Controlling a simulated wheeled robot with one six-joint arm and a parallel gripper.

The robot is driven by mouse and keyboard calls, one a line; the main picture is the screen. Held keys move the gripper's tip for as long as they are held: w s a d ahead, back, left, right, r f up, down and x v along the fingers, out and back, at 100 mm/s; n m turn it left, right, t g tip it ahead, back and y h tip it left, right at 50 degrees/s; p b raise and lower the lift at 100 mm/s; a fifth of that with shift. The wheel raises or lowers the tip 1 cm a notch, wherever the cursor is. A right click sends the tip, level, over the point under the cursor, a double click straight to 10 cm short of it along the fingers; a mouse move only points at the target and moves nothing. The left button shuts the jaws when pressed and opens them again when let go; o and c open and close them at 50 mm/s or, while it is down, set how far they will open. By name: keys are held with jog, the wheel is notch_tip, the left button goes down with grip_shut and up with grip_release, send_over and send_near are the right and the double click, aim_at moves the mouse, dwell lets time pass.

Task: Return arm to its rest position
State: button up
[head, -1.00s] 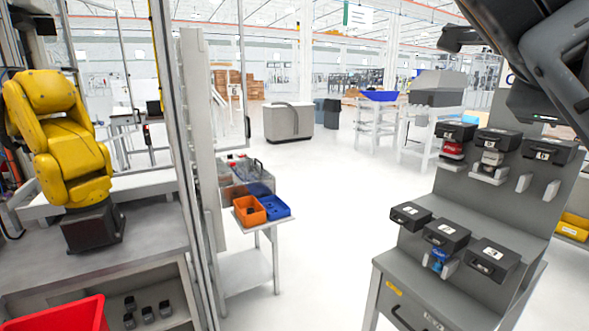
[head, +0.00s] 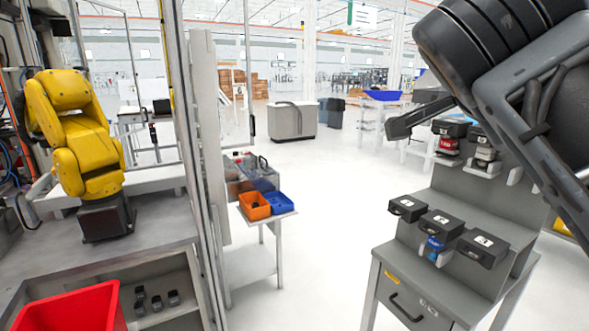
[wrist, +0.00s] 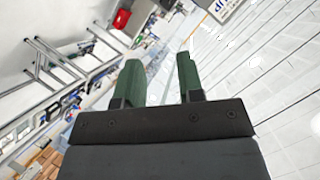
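My gripper (wrist: 161,80) shows in the wrist view with its two green fingers apart and nothing between them. The wrist view is tilted and looks out over the hall, with no object close to the fingertips. In the head view my dark grey arm (head: 520,75) is raised across the upper right, in front of the grey rack. Whether the gripper's fingers show in the head view I cannot tell.
The grey stepped rack (head: 450,190) with several black boxes stands at the right, partly behind my arm. A yellow robot arm (head: 80,145) and a red bin (head: 70,308) are at the left. Orange (head: 254,206) and blue (head: 281,203) bins sit on a small table. The middle floor is clear.

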jog(key=w+a+f+n+y+p, duration=0.1)
jog(key=w+a+f+n+y, duration=0.25)
jog(key=f+n, duration=0.5)
jog(key=w+a+f+n+y, duration=0.3)
jog(key=w+a+f+n, duration=0.1)
jog(key=f+n, duration=0.4)
jog(key=s+f+n+g+y+p, duration=0.1)
jog(key=s+f+g+y, duration=0.1)
jog(key=f, duration=0.9)
jog(key=s+f+n+g+y+p, duration=0.1)
jog(key=s+f, duration=0.4)
jog(key=f, duration=0.7)
jog(key=shift+s+a+f+n+g+y+p, duration=0.25)
jog(key=shift+a+n+g+y+p, duration=0.15)
jog(key=shift+g, duration=0.7)
jog(key=shift+a, duration=0.1)
